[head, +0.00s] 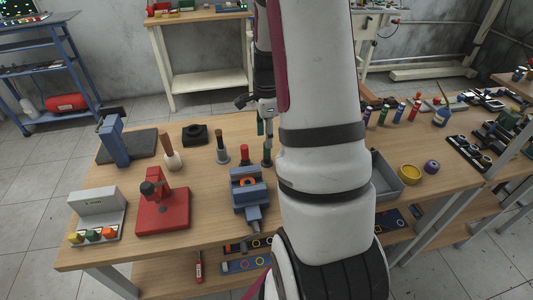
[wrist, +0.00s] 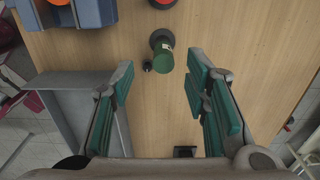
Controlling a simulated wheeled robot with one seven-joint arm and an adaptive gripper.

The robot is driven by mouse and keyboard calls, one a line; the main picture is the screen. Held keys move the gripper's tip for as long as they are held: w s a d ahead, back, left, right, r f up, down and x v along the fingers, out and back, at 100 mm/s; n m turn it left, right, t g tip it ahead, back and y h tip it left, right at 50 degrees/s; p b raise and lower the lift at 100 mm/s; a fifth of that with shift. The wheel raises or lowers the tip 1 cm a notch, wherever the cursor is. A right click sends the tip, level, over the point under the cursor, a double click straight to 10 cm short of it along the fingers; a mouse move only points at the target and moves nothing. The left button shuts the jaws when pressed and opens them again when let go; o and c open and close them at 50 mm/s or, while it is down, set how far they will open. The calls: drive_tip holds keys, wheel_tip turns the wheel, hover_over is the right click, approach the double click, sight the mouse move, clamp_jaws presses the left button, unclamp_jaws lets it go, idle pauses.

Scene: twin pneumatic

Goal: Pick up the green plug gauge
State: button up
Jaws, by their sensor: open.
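The green plug gauge (wrist: 166,64) shows in the wrist view as a green cylinder with a pale patch, on a dark round base (wrist: 161,38). It appears upright on the wooden table. My gripper (wrist: 160,76) is open, its teal fingers apart to the left and right of the gauge in the picture, with no visible contact. In the head view my gripper (head: 264,124) hangs above a dark gauge (head: 267,153), which seems to be the same one. My arm hides the area just to its right.
A red-topped gauge (head: 245,152) and a tan-handled one (head: 221,148) stand to the left. A blue vise (head: 250,196) is in front. A grey tray (head: 386,178) lies to the right; it also shows at left in the wrist view (wrist: 58,88).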

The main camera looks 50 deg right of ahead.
sight(267, 153)
drive_tip(key=shift+w+d+f+p, duration=0.1)
drive_tip(key=shift+f+p, duration=0.1)
drive_tip(key=shift+f, duration=1.4)
drive_tip(key=shift+d+f+p, duration=0.1)
drive_tip(key=shift+f+p, duration=0.05)
drive_tip(key=shift+f, duration=1.4)
clamp_jaws()
